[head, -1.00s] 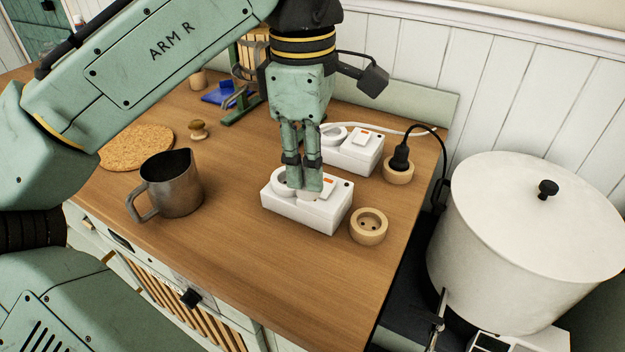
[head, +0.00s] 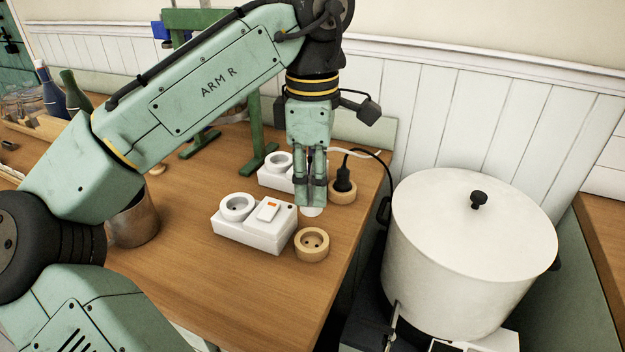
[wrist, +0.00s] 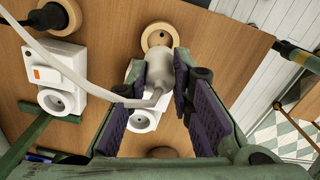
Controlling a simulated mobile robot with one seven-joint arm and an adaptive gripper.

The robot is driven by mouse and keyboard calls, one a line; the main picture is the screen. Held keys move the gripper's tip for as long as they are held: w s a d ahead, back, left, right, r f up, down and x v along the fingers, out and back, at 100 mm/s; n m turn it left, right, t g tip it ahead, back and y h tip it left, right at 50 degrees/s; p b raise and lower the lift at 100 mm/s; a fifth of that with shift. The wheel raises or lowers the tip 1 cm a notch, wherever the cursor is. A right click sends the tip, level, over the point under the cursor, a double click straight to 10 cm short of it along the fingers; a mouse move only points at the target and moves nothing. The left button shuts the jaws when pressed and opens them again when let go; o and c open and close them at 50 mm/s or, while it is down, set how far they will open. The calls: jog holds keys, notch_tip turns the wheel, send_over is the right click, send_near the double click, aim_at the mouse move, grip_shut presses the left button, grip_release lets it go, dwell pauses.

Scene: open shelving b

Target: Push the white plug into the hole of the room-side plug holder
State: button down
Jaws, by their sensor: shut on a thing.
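My gripper (head: 312,200) is shut on the white plug (head: 312,212), whose tip shows below the fingers. In the wrist view the plug (wrist: 160,75) sits between the purple pads, its white cable running to the upper left. The room-side plug holder (head: 311,253), a round wooden ring with two small holes, stands empty on the table. The plug is up and back from it in the head view; in the wrist view the holder (wrist: 158,33) shows partly behind the plug. The exact gap cannot be told.
A white socket box with a switch (head: 252,236) stands left of the empty holder. A second box (head: 275,178) and a wooden holder (head: 343,197) with a black plug (head: 343,176) stand farther back. A large white pot (head: 470,250) is at the right.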

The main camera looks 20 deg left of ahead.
jog(key=shift+f+b, duration=1)
jog(key=shift+f, duration=1.15)
jog(key=shift+f, duration=1.75)
dwell(1.9)
jog(key=c, duration=1.3)
grip_release()
jog(key=shift+c, duration=0.2)
jog(key=o, duration=0.3)
jog(key=shift+o, duration=0.2)
jog(key=shift+r+p, duration=0.15)
jog(key=shift+p, duration=0.15)
